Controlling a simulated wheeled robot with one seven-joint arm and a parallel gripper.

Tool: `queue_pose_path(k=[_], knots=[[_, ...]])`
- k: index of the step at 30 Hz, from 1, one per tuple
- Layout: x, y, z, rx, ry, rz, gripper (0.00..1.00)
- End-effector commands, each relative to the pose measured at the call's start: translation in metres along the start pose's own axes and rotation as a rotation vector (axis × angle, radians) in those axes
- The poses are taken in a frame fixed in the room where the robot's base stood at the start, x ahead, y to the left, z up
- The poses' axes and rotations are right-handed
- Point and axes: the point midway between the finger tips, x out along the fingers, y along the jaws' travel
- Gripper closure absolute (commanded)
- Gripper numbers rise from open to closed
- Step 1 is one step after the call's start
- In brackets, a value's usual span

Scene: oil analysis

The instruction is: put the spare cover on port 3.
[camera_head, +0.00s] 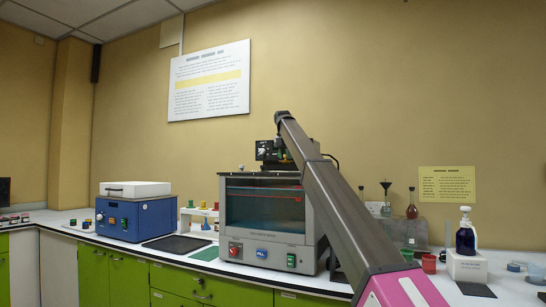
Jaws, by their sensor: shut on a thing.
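My arm rises from the lower right and crosses in front of the bench oven (266,202). Its end bends down above the top of the oven. My gripper (281,153) shows only as a small dark part there, beside a black box with a pale dial (265,150). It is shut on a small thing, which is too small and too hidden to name. I cannot tell whether it touches the oven top. I cannot make out port 3 or any port numbers, and I cannot pick out the spare cover for certain.
A blue instrument with a white lid (135,218) stands left of the oven, with a rack of small bottles (198,214) between. Dark and green mats lie in front of the rack. Right of my arm are red and green cups, flasks and a dark wash bottle (465,238) on a white block.

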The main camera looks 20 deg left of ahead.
Motion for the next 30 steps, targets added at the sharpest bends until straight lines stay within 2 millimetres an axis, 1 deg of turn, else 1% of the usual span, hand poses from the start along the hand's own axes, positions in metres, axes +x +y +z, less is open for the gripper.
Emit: queue_pose_path(k=[8,24,27,30], knots=[[0.01,-0.001,-0.002,0.0,0.0,0.0,0.96],[0.048,-0.001,-0.008,0.0,0.0,0.0,0.96],[0.042,0.0,-0.006,0.0,0.0,0.001,0.96],[0.04,0.0,-0.006,0.0,0.0,0.0,0.96]])
